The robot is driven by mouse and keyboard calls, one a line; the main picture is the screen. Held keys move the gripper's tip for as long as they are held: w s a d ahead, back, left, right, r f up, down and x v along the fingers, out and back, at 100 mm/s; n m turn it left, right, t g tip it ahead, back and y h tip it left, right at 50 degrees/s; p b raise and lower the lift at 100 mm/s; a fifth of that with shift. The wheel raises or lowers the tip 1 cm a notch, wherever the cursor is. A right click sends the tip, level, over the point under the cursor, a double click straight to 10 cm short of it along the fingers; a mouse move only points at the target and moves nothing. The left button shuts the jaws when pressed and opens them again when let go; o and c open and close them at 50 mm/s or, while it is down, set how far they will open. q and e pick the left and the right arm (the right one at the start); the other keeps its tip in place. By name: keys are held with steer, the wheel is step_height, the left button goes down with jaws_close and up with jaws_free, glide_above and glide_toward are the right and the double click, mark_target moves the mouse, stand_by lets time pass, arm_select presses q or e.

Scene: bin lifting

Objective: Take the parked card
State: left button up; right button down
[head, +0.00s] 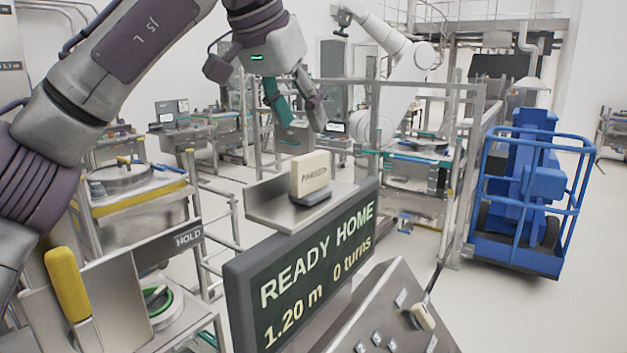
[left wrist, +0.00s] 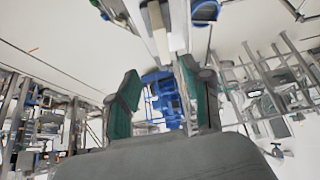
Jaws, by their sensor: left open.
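My left gripper (head: 296,122) hangs above and slightly behind or left of the card in the head view. Its teal-padded fingers are apart with nothing between them. The left wrist view shows both fingers of the left gripper (left wrist: 162,98) spread. A cream strip (left wrist: 160,42) shows at the top of that view; I cannot tell if it is the card. My right gripper is not seen.
A display (head: 315,265) below the shelf reads "READY HOME 1.20 m 0 turns". A sloped button panel (head: 385,310) is in front. A yellow handle (head: 68,285) and a "HOLD" plate (head: 188,239) are at left. A blue lift (head: 530,195) stands at right beside metal railings.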

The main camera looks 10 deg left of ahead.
mark_target(310, 155)
arm_select(q)
steer(key=x, duration=0.5)
steer(key=shift+f+p, duration=0.2)
steer(key=shift+p, duration=0.15)
steer(key=shift+w+f, duration=0.2)
steer(key=shift+w, duration=0.05)
steer(key=shift+w+f+p, duration=0.15)
steer(key=shift+f+p, duration=0.15)
steer(key=shift+f, duration=0.05)
steer(key=p+x, duration=0.1)
steer(key=x, duration=0.2)
steer(key=shift+a+f+p, duration=0.2)
steer(key=shift+f+p, duration=0.05)
steer(key=shift+p, duration=0.05)
steer(key=shift+w+d+f, duration=0.1)
steer(key=shift+w+f, duration=0.1)
steer(key=shift+f, duration=0.25)
steer(key=shift+s+r, duration=0.1)
jaws_close()
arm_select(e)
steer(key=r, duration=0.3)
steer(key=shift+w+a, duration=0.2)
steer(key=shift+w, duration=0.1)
